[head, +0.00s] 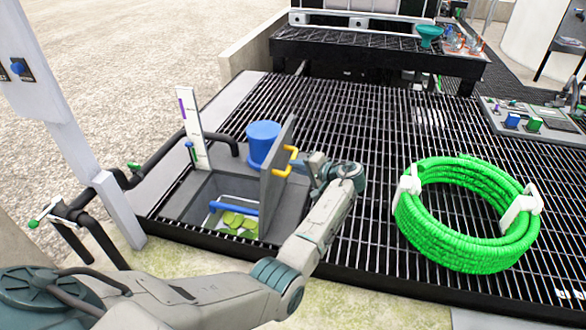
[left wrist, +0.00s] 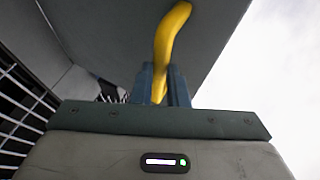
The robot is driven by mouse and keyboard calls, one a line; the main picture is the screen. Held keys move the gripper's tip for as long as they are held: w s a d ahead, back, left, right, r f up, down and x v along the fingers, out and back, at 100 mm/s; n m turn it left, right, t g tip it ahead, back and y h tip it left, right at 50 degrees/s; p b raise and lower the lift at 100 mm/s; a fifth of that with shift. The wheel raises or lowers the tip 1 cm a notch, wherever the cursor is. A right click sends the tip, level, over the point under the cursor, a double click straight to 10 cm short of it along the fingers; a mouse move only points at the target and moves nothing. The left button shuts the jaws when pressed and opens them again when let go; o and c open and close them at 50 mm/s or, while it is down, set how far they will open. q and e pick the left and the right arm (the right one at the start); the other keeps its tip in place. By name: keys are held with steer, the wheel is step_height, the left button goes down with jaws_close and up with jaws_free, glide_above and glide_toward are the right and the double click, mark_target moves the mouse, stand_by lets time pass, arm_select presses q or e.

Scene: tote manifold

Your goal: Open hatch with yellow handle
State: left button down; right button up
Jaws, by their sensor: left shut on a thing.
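The hatch (head: 276,185) is a grey panel standing raised, close to upright, at the right edge of a square opening in the grated deck. Its yellow handle (head: 291,161) is on the right-hand face. My left gripper (head: 308,163) is at the handle, coming from the right. In the left wrist view the fingers (left wrist: 160,88) are shut around the yellow handle (left wrist: 172,35), with the grey hatch panel (left wrist: 110,45) behind it. The opening shows a blue bar (head: 233,208) and yellow-green pieces (head: 238,222) inside. My right gripper is not in view.
A blue bucket (head: 263,142) stands behind the opening, near the hatch. A white gauge board (head: 192,128) and black pipes are at the left. A coiled green hose (head: 467,212) lies on the grating to the right. Bare grating (head: 375,150) lies between hatch and hose.

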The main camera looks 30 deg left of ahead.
arm_select(q)
steer(key=shift+s+d+f, duration=0.1)
steer(key=shift+d+f, duration=0.2)
steer(key=shift+f, duration=0.3)
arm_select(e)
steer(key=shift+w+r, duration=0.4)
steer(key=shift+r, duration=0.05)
arm_select(q)
steer(key=shift+f, duration=0.1)
steer(key=c, duration=1.6)
jaws_free()
steer(key=shift+c, duration=0.2)
steer(key=shift+o, duration=1)
steer(key=shift+a, duration=0.2)
